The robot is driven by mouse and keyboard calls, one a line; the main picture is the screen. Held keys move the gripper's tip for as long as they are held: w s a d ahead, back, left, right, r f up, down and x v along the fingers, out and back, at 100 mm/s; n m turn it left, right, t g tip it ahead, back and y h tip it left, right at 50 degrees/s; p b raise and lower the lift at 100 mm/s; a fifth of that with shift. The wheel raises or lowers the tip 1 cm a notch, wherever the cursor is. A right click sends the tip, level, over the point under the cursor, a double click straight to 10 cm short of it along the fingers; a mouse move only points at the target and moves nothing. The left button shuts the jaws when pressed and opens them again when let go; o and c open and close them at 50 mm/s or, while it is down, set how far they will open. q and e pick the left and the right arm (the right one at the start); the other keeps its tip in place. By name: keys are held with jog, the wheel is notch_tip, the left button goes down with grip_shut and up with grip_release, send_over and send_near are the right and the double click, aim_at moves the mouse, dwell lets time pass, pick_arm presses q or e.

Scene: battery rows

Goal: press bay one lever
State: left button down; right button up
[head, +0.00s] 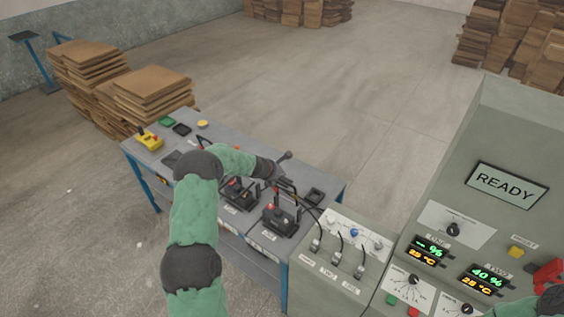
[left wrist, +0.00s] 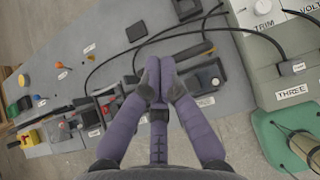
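Two battery bays with black levers stand on the grey bench: a left bay (head: 238,195) and a right bay (head: 281,218). Their labels are too small to read, so I cannot tell which is bay one. My left gripper (head: 284,158) is over the far side of the bays. In the left wrist view its purple fingers (left wrist: 159,70) are together at the tips, with nothing visible between them. There a bay (left wrist: 205,80) with a black, yellow-ended lever is right of the fingers, and another (left wrist: 108,104) is partly hidden on the left. Contact with a lever cannot be told. My right gripper is not seen.
A console (head: 485,190) with a READY screen and lit displays stands right. Cables run from its plug box (head: 340,275) toward the bays. A yellow device (head: 150,140) sits at the bench's left end. Stacked boards (head: 150,90) stand behind; open floor lies beyond.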

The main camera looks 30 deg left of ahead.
pick_arm(q)
notch_tip(320, 180, up, 4)
jog(key=p, duration=0.2)
jog(key=s+d+f+m+g+h, duration=0.1)
jog(key=s+d+f+m+g, duration=0.4)
jog(key=s+d+f+m, duration=1.15)
jog(key=s+d+f+m+g+h, duration=0.1)
jog(key=s+d+m, duration=0.4)
jog(key=s, duration=0.4)
jog(key=s+d+f+m+g+b, duration=0.1)
jog(key=s+d+m+g, duration=0.1)
jog(key=s+d+m, duration=0.55)
jog(key=s+d+f+m+g+h, duration=0.1)
jog(key=s+d+m, duration=0.25)
jog(key=s, duration=0.75)
notch_tip(320, 180, down, 28)
jog(key=w+d+b, duration=0.1)
jog(key=w+b, duration=0.1)
jog(key=b, duration=2.7)
jog(key=shift+d+r+t, duration=0.2)
jog(key=shift+d+t, duration=0.1)
jog(key=shift+d, duration=0.1)
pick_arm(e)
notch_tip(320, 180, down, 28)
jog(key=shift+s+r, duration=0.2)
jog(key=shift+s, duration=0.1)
